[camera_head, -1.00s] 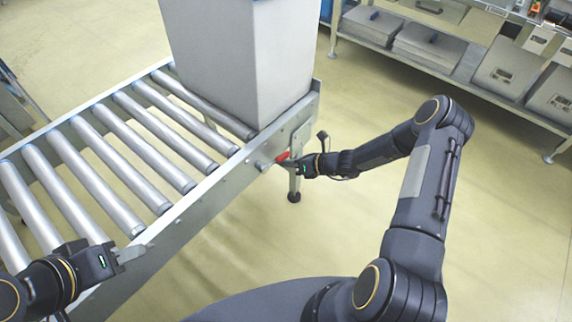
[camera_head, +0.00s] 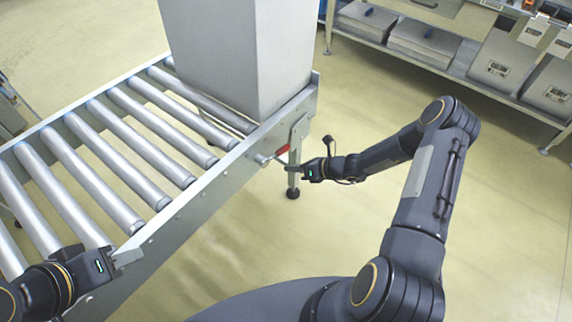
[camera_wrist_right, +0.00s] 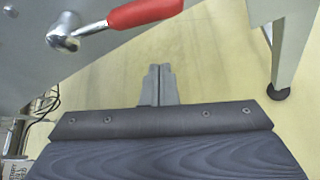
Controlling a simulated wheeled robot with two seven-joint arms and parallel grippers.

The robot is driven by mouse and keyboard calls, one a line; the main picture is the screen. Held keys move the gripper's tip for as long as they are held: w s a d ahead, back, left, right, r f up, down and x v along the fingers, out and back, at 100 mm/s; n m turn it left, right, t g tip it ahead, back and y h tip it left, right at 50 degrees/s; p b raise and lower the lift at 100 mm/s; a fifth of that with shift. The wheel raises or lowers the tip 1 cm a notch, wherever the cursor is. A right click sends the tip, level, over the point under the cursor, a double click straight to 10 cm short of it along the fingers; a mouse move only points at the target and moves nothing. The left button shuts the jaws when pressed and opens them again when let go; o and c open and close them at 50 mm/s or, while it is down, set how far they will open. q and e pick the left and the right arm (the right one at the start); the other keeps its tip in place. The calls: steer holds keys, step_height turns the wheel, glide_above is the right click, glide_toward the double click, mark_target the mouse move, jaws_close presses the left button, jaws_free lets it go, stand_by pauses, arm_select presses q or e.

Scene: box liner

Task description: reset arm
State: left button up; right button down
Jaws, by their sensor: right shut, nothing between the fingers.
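My right gripper (camera_head: 289,166) is beside the right side of the roller conveyor (camera_head: 214,178), near a red-handled lever (camera_head: 281,150) on its frame. In the right wrist view its two fingers (camera_wrist_right: 158,86) are shut together with nothing between them. The red handle (camera_wrist_right: 146,12) with its metal pivot shows above the fingertips, apart from them. My left gripper (camera_head: 122,256) is at the lower left, by the near part of the conveyor's side rail; its finger opening is too small to tell.
A tall grey box (camera_head: 240,60) stands on the far end of the rollers. A conveyor leg (camera_wrist_right: 290,45) is close to the right of the right gripper. A shelf with grey bins (camera_head: 424,44) stands at the back right.

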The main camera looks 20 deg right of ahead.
steer(key=p+v, duration=0.1)
steer(key=v, duration=0.6)
steer(key=shift+s+r, duration=0.4)
steer(key=shift+r, duration=0.05)
steer(key=s+a+r+n+g+h, duration=0.15)
steer(key=s+r+n, duration=0.25)
steer(key=r+n, duration=0.5)
steer(key=s+a+r+n+g, duration=0.2)
steer(key=s+a+r+n, duration=0.15)
steer(key=r+n, duration=0.6)
steer(key=s+d+r+n+t+h, duration=0.1)
steer(key=s+r+n+h, duration=0.2)
steer(key=s+r+n, duration=0.45)
steer(key=s+r+n+t+h, duration=0.15)
steer(key=s+n, duration=0.35)
steer(key=s, duration=0.5)
step_height(320, 180, up, 19)
steer(key=g+p, duration=0.1)
steer(key=p, duration=1.7)
steer(key=shift+d+h, duration=0.15)
steer(key=shift+h, duration=0.15)
